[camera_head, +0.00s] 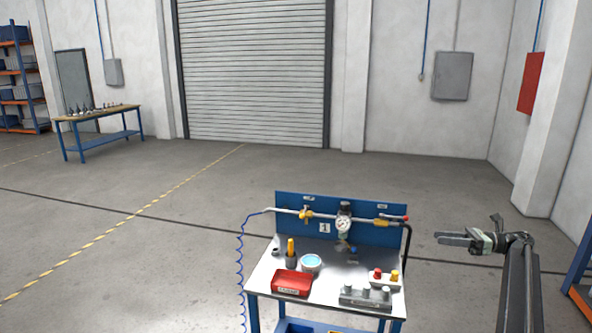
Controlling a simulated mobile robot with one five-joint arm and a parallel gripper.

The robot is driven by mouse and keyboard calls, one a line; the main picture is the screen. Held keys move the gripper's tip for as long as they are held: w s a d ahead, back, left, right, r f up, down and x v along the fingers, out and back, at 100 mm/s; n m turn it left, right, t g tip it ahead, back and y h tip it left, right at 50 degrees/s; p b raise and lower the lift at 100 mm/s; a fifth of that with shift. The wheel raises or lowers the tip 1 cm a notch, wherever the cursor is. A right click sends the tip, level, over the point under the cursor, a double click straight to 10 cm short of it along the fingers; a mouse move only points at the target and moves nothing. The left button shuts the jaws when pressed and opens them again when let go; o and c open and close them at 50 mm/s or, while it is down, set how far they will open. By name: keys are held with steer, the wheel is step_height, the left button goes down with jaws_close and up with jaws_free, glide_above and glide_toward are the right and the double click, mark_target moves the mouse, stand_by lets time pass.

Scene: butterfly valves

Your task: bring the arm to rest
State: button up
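My gripper (447,239) is on the right of the view, with its fingers pointing left. It hangs in the air to the right of the blue back panel of the workstation (358,217), apart from it in the picture. The two fingers lie close together from this angle, and whether a gap is between them is too small to tell. No object shows in the gripper. My arm (523,300) rises from the bottom right edge to the gripper.
The workstation carries a pipe with yellow fittings and a gauge (343,223), a red tray (292,283), a blue-topped round container (310,263) and a grey block (366,296). A workbench (100,112) stands far left. A blue frame (580,288) is at the right edge. Open floor surrounds the workstation.

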steer(key=w+a+n+g+y+b, duration=0.2)
steer(key=a+g, duration=0.1)
steer(key=a, duration=1.8)
steer(key=w+a+r+m+t+h+b, duration=0.1)
steer(key=w+a+r+m+t, duration=0.2)
steer(key=a+m+t, duration=0.45)
steer(key=w+a+r+m+t+h+b, duration=0.1)
steer(key=w+a+r+m+t, duration=0.3)
steer(key=a+m+t, duration=0.3)
steer(key=s+d+f+m+h+b, duration=0.15)
steer(key=d+f+m+h, duration=0.25)
steer(key=f+m+h, duration=0.75)
steer(key=s+d+f+m+h+p, duration=0.15)
steer(key=d+f+m+h, duration=0.45)
steer(key=m, duration=0.9)
steer(key=s+a+f+m+g, duration=0.1)
steer(key=s+f+m+g, duration=0.2)
steer(key=s, duration=0.6)
steer(key=s+a+f+m+g, duration=0.2)
steer(key=s+f+m+g, duration=0.2)
steer(key=s+f+g, duration=0.3)
steer(key=s+a+f+m+g+b, duration=0.1)
steer(key=s+f+g, duration=0.4)
steer(key=s, duration=0.8)
step_height(320, 180, down, 4)
steer(key=shift+a+r+m, duration=0.2)
steer(key=shift+a+m, duration=0.3)
steer(key=shift+m, duration=0.7)
